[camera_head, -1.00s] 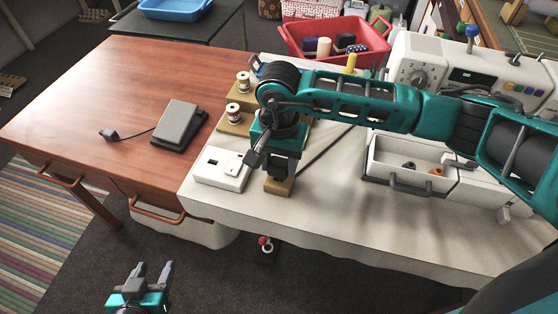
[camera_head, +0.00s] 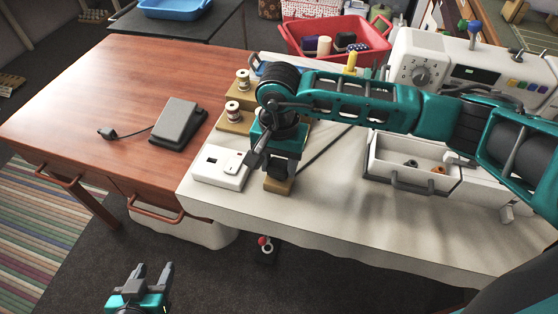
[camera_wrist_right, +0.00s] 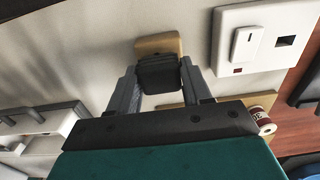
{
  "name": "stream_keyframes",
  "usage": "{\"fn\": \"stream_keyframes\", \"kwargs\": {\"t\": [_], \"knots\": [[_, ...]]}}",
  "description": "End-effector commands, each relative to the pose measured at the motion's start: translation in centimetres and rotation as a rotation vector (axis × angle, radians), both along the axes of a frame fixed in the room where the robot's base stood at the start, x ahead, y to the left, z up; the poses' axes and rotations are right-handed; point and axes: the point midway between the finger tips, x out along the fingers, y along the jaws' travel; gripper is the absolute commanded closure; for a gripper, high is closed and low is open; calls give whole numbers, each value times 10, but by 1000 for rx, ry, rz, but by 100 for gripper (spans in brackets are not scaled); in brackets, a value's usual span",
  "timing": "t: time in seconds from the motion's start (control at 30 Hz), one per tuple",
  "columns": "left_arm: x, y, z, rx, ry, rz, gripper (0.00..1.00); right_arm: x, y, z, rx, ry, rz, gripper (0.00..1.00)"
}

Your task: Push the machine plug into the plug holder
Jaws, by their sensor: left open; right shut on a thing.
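My right gripper (camera_head: 279,170) points down over the front of the cloth-covered table. In the right wrist view its fingers (camera_wrist_right: 159,72) are shut on the sides of a dark blocky plug (camera_wrist_right: 158,77), the machine plug. Just beyond the plug is a small tan block (camera_wrist_right: 160,45), which looks like the plug holder; it also shows below the gripper in the head view (camera_head: 278,187). The plug overlaps the block, and how deep it sits is hidden. My left gripper (camera_head: 153,267) is open and empty, low over the floor.
A white switch-and-socket box (camera_head: 219,168) stands just left of the right gripper; its square opening is empty. Thread spools (camera_head: 233,111) on tan blocks stand behind. A foot pedal (camera_head: 178,124), an open drawer (camera_head: 412,163) and the sewing machine (camera_head: 470,72) are around.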

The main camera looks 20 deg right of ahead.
Motion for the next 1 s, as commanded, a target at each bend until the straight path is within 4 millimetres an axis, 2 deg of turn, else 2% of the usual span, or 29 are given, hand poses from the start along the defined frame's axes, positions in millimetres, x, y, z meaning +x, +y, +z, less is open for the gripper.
{"fn": "stream_keyframes", "kwargs": {"t": [0.53,0.57,0.83,1.0], "knots": [[0,0,-13,0,0,0,48,0,0,-13,0,0,0,100],[0,0,-12,0,1,0,48,0,0,-12,0,0,0,49],[0,0,-12,1,1,-1,48,0,0,-12,-1,1,0,24],[0,0,-12,1,0,-1,48,0,0,-12,0,0,0,22]]}}
